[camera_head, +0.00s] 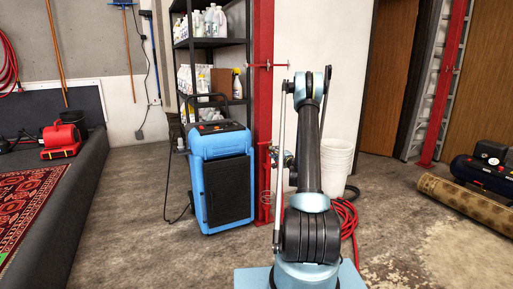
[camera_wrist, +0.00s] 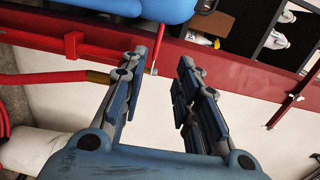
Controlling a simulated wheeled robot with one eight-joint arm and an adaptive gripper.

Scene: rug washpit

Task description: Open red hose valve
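A thin red lever (camera_wrist: 159,44), apparently the hose valve's handle, stands up near the red post (camera_wrist: 225,62) in the wrist view. Beside it, a red pipe (camera_wrist: 115,55) and a red hose with a brass end (camera_wrist: 97,76) run to the left. My gripper (camera_wrist: 163,60) is open, and its fingertips lie on either side of the lever's lower end. I cannot tell if they touch it. In the head view, the post (camera_head: 263,100) stands upright, and my gripper (camera_head: 281,158) is small beside it, partly hidden by my arm. The valve is not clear there.
A blue machine (camera_head: 221,175) stands just left of the post, before a black shelf (camera_head: 211,42) of bottles. White buckets (camera_head: 337,165) and a coiled red hose (camera_head: 346,218) are behind my arm. A rolled rug (camera_head: 465,200) lies right. A red crossbar (camera_head: 267,65) sits higher on the post.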

